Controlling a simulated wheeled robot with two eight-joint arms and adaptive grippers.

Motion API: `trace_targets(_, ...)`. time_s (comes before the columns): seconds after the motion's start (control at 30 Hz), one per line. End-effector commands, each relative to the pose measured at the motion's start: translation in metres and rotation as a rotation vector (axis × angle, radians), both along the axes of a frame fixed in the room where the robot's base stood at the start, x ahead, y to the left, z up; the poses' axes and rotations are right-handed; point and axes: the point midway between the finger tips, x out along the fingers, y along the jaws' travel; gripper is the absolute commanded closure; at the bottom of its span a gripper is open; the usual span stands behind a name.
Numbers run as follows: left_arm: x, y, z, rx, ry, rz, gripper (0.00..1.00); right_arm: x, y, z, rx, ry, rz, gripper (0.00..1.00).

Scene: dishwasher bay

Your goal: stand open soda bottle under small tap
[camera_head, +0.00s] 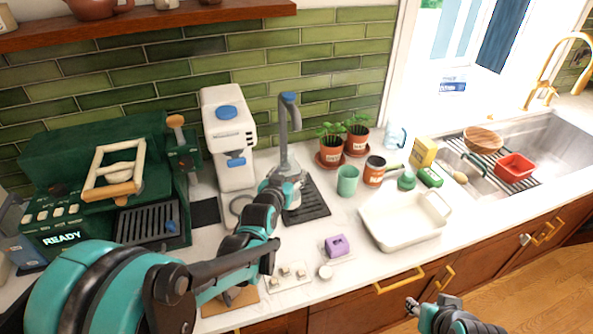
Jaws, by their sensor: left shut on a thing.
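The small tap (287,125) is a grey, curved spout standing against the green tile wall behind a black ribbed drip mat (316,203). My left gripper (288,186) reaches over the mat, just below and in front of the tap. It is shut on a pale, greyish thing (293,201), which looks like the soda bottle. The gripper hides most of it, so I cannot tell its opening or whether its base touches the mat. My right gripper (412,306) is low at the right, in front of the counter and away from the tap; its fingers are too small to read.
A white dispenser (229,140) stands left of the tap. A green cup (347,181), potted herbs (331,150) and a white basin (405,226) are to the right. A purple block (337,246) lies near the front edge. The green machine (95,165) fills the left.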

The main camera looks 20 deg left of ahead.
Motion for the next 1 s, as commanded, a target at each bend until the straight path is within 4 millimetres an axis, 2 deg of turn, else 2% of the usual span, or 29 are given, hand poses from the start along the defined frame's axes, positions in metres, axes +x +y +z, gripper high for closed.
trace_targets(0.03, 0.016, 0.0, -0.002, 0.001, -0.001, 0.0, 1.0, 0.0, 0.0, -0.005, 0.0, 0.0, 0.0, 0.6)
trace_targets(0.2, 0.06, 0.0, -0.002, 0.001, -0.001, -0.001, 1.0, 0.0, 0.0, -0.013, 0.0, 0.0, 0.0, 0.6)
trace_targets(0.33, 0.079, 0.001, -0.001, 0.0, -0.001, -0.001, 1.0, 0.0, 0.0, -0.015, 0.0, 0.0, 0.0, 0.6)
trace_targets(0.5, 0.087, 0.001, -0.005, 0.001, -0.001, -0.001, 1.0, 0.0, 0.0, -0.018, 0.0, 0.0, 0.0, 0.6)
trace_targets(0.73, 0.086, 0.001, -0.036, 0.001, -0.001, 0.0, 1.0, 0.0, 0.0, -0.035, 0.0, 0.0, 0.0, 0.6)
trace_targets(1.0, 0.086, 0.001, -0.036, 0.001, -0.001, 0.0, 1.0, 0.0, 0.0, -0.034, 0.0, 0.0, 0.0, 0.6)
